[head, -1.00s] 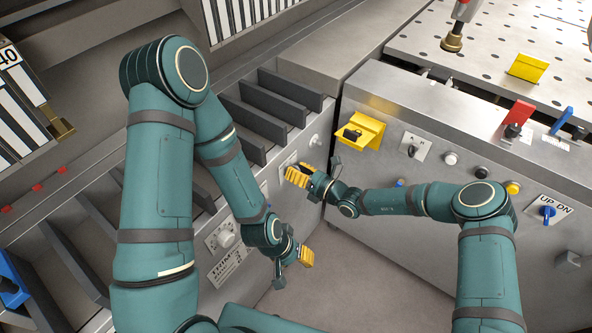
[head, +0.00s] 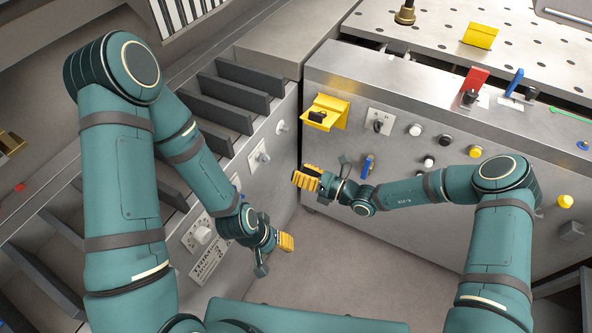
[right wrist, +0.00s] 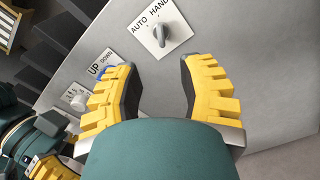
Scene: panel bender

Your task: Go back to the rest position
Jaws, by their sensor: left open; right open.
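My left gripper (head: 276,244) is open and empty at the lower middle of the head view, over the floor beside the left cabinet. My right gripper (head: 322,173) is open and empty above and to the right of it, in front of the grey control panel. In the right wrist view, the yellow-padded fingers of the right gripper (right wrist: 160,90) are spread wide with nothing between them. Behind them is the AUTO/HAND selector knob (right wrist: 178,34) on a metal panel. The left gripper's fingers also show at the lower left of that view.
A yellow bracket (head: 329,112) juts from the control panel above my right gripper. Several knobs and buttons line the panel, including a blue key-like switch (head: 367,166). Dark slotted dividers (head: 219,112) line the left cabinet. The floor (head: 330,262) between the cabinets is clear.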

